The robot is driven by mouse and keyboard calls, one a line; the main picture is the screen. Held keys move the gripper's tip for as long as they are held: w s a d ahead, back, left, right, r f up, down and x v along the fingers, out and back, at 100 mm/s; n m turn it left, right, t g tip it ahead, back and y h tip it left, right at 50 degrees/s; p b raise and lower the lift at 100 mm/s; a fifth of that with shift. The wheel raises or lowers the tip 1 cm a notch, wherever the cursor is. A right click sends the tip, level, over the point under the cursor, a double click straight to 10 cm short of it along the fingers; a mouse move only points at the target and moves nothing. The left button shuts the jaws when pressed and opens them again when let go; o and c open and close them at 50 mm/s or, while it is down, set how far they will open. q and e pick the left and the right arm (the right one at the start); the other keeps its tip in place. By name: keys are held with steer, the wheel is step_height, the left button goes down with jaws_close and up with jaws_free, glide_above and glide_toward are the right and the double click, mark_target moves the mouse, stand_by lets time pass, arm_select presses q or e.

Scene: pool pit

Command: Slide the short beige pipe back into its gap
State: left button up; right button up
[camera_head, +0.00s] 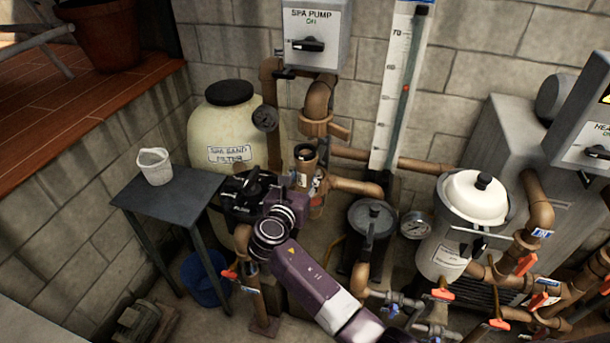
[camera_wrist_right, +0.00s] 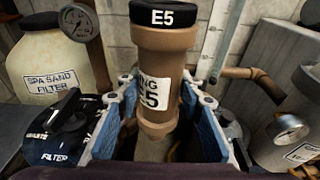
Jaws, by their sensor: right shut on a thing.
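The short pipe (camera_head: 304,157) stands roughly upright and shows brown-beige, with a dark top. In the right wrist view the pipe (camera_wrist_right: 168,60) has a black band marked E5 and a white label ending in E5. My right gripper (camera_wrist_right: 160,98) is shut on it, one blue-padded finger on each side of its lower part. In the head view the right gripper (camera_head: 300,183) is partly hidden behind my wrist. A brown flanged fitting (camera_head: 318,126) is above and slightly right of the pipe. My left gripper is not in view.
The cream sand filter (camera_head: 226,125) is behind to the left. A dark side table (camera_head: 190,193) bears a white bucket (camera_head: 154,167). A brown elbow pipe (camera_head: 358,186) is close on the right, then a white-lidded strainer (camera_head: 468,225). Pipes crowd the lower right.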

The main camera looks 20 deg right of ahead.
steer(key=shift+r+p+x, duration=0.15)
steer(key=shift+p+x, duration=0.15)
steer(key=shift+x, duration=0.45)
steer(key=shift+r+p+x, duration=0.15)
steer(key=shift+p+x, duration=0.1)
steer(key=shift+x, duration=0.5)
stand_by(1.3)
steer(key=shift+w+d+r, duration=0.1)
steer(key=shift+w+d, duration=0.3)
steer(key=shift+w, duration=0.25)
steer(key=shift+w+d, duration=0.45)
steer(key=shift+w, duration=0.2)
stand_by(1.0)
steer(key=shift+w+d, duration=0.2)
steer(key=shift+w, duration=0.05)
stand_by(0.6)
steer(key=shift+w+d, duration=0.2)
steer(key=shift+w, duration=0.1)
steer(key=shift+w+d+b, duration=0.25)
steer(key=shift+w+b, duration=0.05)
steer(key=shift+w, duration=0.05)
steer(key=shift+r, duration=0.1)
steer(key=shift+w+d, duration=0.25)
steer(key=shift+d, duration=0.1)
steer(key=shift+c, duration=0.4)
stand_by(0.6)
